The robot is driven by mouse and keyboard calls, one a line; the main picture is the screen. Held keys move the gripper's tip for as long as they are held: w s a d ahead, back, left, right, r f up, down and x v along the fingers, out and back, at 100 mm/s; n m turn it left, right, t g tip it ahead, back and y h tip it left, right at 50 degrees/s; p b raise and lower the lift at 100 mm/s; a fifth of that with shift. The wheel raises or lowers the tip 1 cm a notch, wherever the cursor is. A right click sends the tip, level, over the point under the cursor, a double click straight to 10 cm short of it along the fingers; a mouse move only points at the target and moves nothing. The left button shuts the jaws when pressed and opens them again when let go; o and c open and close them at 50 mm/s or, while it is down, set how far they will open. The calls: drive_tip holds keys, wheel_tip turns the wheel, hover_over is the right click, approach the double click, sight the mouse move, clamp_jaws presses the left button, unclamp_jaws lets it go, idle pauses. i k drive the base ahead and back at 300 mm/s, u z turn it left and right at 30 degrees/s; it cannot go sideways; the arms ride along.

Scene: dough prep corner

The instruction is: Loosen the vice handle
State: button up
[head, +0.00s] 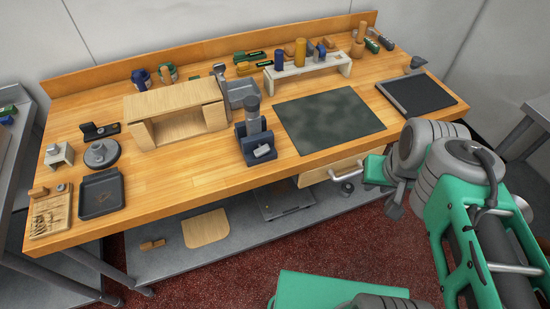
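A small blue fixture (259,150) stands near the front edge of the wooden workbench (180,178), left of the dark green mat. It looks like the vice. An upright grey cylinder (254,116) rises from it, and a pale grey block shows at its front. I cannot make out which part is the handle or how tight it is. My gripper (394,209) is at the right, in front of the bench's front edge and well away from the blue fixture. Its fingers are small and partly hidden by my arm, so its opening is unclear.
A dark green mat (328,119) lies right of the fixture, and a wooden riser (174,98) stands to its left. A white rack (309,68) with several tools is behind. A drawer (334,170) with a metal handle sits under the front edge. Bench left of the fixture is partly clear.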

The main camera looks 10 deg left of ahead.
sight(261, 150)
drive_tip(key=k, duration=1.1)
drive_tip(key=u, duration=1.6)
drive_tip(key=i, duration=0.5)
